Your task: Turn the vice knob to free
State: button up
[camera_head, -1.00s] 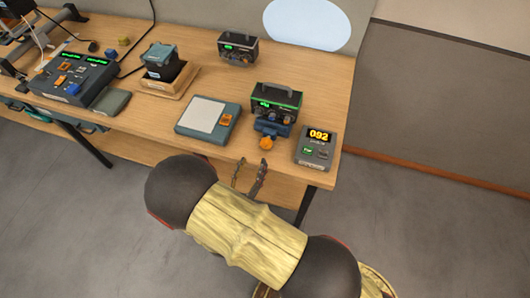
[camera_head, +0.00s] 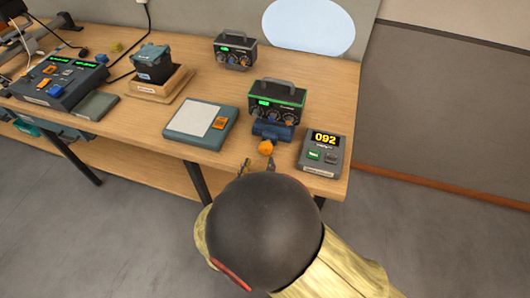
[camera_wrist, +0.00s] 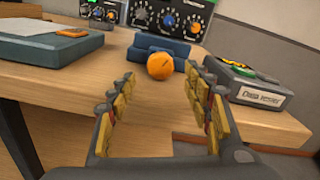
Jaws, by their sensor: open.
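The vice is a small blue block (camera_head: 272,130) near the table's front edge, with a round orange knob (camera_head: 265,148) on its near side. In the wrist view the orange knob (camera_wrist: 160,66) sits ahead, between and beyond my fingertips, with the blue vice (camera_wrist: 165,47) behind it. A black device with a green-edged face and dials (camera_head: 277,103) stands right behind or in the vice; I cannot tell which. My gripper (camera_head: 257,164) is open and empty, just short of the knob; in the wrist view its fingers (camera_wrist: 163,82) frame the knob without visible contact.
A grey box reading 092 (camera_head: 322,152) stands right of the vice. A flat pad with a white top (camera_head: 201,124) lies to the left. A second dial device (camera_head: 235,52) stands behind. A fader console (camera_head: 59,82) is at far left.

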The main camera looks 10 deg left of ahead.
aim_at(266, 148)
jog(key=w, duration=0.2)
jog(key=w+b, duration=0.1)
jog(key=w, duration=0.2)
jog(key=w+b, duration=0.1)
jog(key=w, duration=0.1)
jog(key=shift+w+d, duration=0.15)
jog(key=shift+d, duration=0.15)
jog(key=c, duration=1.2)
jog(key=shift+o, duration=0.2)
